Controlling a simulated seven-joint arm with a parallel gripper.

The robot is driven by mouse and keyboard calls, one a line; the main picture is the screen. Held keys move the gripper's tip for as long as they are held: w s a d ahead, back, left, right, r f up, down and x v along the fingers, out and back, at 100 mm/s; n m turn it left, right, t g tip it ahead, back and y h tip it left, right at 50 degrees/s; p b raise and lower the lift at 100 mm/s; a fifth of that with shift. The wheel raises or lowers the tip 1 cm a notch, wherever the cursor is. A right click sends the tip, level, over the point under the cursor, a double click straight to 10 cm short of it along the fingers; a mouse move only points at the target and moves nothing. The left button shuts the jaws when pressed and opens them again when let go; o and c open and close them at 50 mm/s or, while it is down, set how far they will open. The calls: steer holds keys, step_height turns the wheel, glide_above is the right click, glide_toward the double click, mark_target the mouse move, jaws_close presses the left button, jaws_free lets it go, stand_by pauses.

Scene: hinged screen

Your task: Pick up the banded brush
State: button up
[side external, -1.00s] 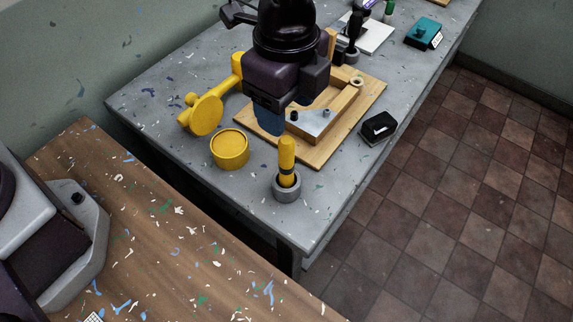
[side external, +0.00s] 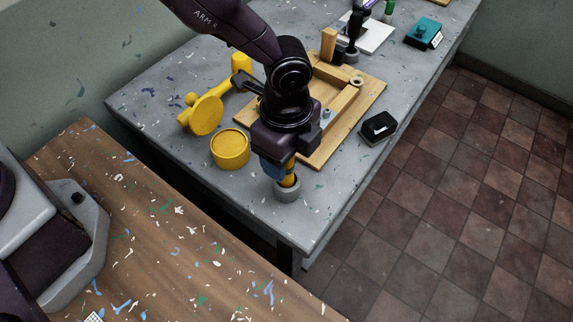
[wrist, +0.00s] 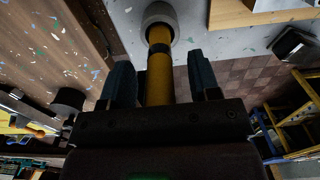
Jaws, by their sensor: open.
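The banded brush (side external: 289,180), yellow with a dark band, stands upright in a round grey holder (side external: 287,193) near the front edge of the grey table. It also shows in the wrist view (wrist: 158,75), running from the holder (wrist: 158,14) back between my fingers. My gripper (side external: 274,170) is low at the brush, its blue fingers beside the handle. In the wrist view my gripper (wrist: 162,82) is open, one finger on each side of the brush, with visible gaps. The upper part of the brush is hidden by my gripper in the side view.
A yellow round tub (side external: 230,150) and a yellow jointed object (side external: 206,114) stand to the left. A wooden fixture board (side external: 325,145) lies behind my gripper. A black box (side external: 378,127) sits at the right edge. The table's front edge is close to the holder.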

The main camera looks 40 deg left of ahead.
steer(key=c, duration=1)
steer(key=shift+r, duration=0.15)
step_height(320, 180, up, 10)
steer(key=shift+f, duration=0.1)
